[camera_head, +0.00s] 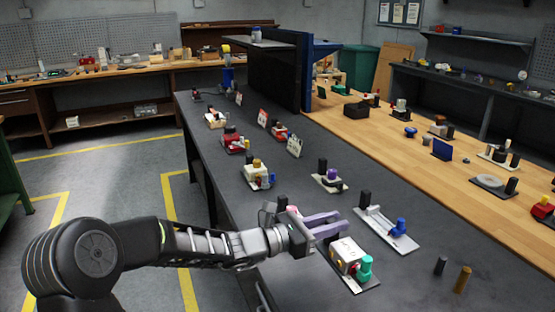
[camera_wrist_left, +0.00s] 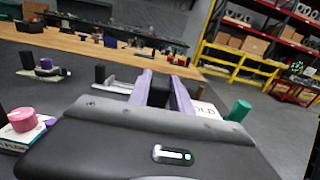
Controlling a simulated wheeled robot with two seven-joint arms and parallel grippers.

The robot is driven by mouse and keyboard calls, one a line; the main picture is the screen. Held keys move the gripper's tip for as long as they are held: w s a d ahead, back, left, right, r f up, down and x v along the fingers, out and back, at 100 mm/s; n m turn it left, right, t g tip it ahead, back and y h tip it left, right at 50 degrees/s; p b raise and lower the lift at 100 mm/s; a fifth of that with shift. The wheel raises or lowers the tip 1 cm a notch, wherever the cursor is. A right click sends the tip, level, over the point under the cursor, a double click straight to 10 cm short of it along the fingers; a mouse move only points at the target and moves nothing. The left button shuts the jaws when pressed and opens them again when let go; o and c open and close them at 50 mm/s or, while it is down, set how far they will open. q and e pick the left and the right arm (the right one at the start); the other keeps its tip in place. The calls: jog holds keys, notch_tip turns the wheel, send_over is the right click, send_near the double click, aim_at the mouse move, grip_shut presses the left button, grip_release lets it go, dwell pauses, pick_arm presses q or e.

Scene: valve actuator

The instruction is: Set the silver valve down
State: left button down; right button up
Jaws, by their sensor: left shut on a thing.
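My left gripper (camera_head: 325,224) reaches in from the left over the near part of the dark bench top. Its two purple fingers also show in the left wrist view (camera_wrist_left: 164,90), with a dark piece (camera_wrist_left: 158,94) between them. The gripper is shut on the silver valve, which is mostly hidden; no silver surface shows clearly. A white block with a teal knob (camera_head: 365,268) stands just in front of the fingers, and its teal knob (camera_wrist_left: 237,110) shows at the right in the wrist view. My right gripper is not in view.
A pale plate with a black post and a blue valve (camera_head: 401,228) lies beyond the fingers. A black post (camera_head: 440,266) and a brown post (camera_head: 462,279) stand at the right. A pink knob (camera_wrist_left: 22,118) is beside the gripper. Several fixtures line the dark bench (camera_head: 300,180).

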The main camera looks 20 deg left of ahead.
aim_at(325, 244)
pick_arm(q)
jog(key=shift+f, duration=3.1)
notch_tip(325, 244, down, 3)
jog(key=shift+r+p, duration=0.1)
jog(key=shift+p, duration=0.25)
jog(key=shift+f, duration=0.45)
jog(key=shift+f, duration=0.1)
jog(key=c, duration=1.2)
grip_release()
jog(key=shift+f, duration=0.1)
jog(key=shift+o, duration=0.2)
